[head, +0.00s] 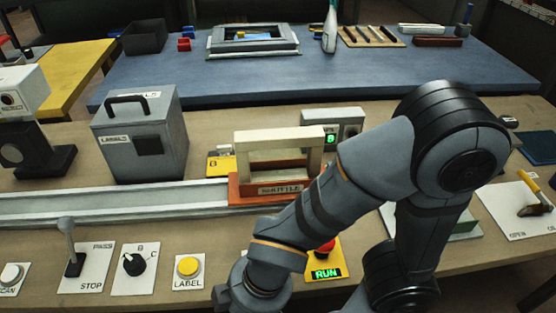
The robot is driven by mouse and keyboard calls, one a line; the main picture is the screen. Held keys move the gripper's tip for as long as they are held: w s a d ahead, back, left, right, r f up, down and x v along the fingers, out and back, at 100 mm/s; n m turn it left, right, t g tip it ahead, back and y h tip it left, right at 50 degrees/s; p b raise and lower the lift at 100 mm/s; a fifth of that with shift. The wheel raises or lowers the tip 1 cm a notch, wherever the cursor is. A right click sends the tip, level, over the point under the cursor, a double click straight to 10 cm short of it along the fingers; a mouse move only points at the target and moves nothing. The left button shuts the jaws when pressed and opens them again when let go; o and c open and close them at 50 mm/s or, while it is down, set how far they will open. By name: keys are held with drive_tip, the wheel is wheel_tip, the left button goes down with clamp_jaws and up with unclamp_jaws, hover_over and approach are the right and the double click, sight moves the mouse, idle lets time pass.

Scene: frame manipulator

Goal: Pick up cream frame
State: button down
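The cream frame (279,136) stands upright in the orange-red shuttle (234,190), which is marked SHUTTLE, at the right end of a grey rail. Its top bar and an open middle show, and its lower part sits behind the shuttle's front wall. My arm comes from the right and bends down to the left in front of the bench, passing close to the shuttle's right end in the picture. My wrist shows at the bottom edge, but the gripper's fingers are not in view.
A grey LABELS box (140,135) with a black handle stands left of the shuttle. A grey unit (345,122) with a green B display is behind it. Along the front are a STOP lever (69,245), a dial (134,264), a yellow LABEL button (188,267) and a RUN display (326,273).

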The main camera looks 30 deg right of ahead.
drive_tip(key=c, duration=2.4)
unclamp_jaws()
drive_tip(key=o, duration=1.8)
